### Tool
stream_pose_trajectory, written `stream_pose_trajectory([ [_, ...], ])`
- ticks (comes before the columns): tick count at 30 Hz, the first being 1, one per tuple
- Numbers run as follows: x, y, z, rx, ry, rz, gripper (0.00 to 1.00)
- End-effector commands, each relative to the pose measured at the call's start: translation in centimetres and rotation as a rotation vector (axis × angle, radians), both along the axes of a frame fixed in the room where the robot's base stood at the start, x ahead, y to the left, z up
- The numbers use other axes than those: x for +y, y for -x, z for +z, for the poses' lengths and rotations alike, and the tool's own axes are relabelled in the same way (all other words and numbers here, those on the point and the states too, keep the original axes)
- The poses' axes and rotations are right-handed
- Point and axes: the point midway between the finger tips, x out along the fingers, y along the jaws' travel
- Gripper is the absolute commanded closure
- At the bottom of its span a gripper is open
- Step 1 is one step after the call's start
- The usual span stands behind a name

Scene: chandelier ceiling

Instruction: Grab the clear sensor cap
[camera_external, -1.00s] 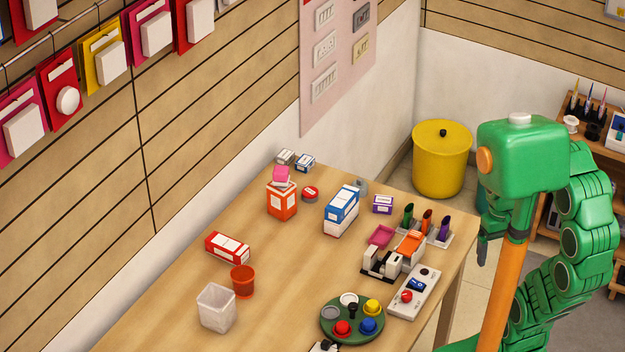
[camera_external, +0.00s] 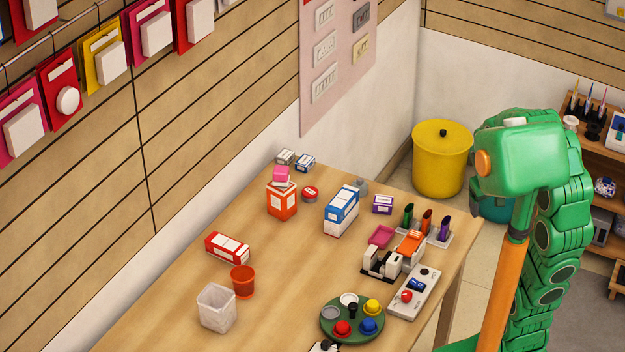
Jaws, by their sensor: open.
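A round green tray (camera_external: 335,335) near the front of the table holds several small round caps. One grey, see-through-looking cap (camera_external: 331,312) lies at its left side; it may be the clear sensor cap, but it is too small to be sure. A white cap (camera_external: 349,299), a yellow cap (camera_external: 372,306), a blue cap (camera_external: 368,325) and a red cap (camera_external: 342,327) sit around a black knob on the same tray. My green arm is folded at the right, off the table and apart from the tray. My gripper does not show.
A white switch box (camera_external: 425,291) and a black-and-white holder (camera_external: 382,264) stand right beside and behind the tray. A clear cup (camera_external: 216,310) and an orange cup (camera_external: 243,281) are to the left. A yellow bin (camera_external: 441,160) stands beyond the table. The table's middle is clear.

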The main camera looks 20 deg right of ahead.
Motion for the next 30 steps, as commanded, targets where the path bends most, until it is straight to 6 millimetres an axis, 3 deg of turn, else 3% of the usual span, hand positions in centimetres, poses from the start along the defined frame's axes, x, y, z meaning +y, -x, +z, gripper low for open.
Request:
stream_pose_trajectory([
  [6, -1.5, -7.7, -1.1, -0.118, 0.056, 0.075, 0.25],
  [14, -2.1, -16.3, -2.5, -0.259, 0.094, 0.186, 0.25],
  [21, -1.3, -23.7, -4.5, -0.383, 0.099, 0.311, 0.25],
  [30, 1.3, -31.2, -7.9, -0.525, 0.057, 0.478, 0.25],
])
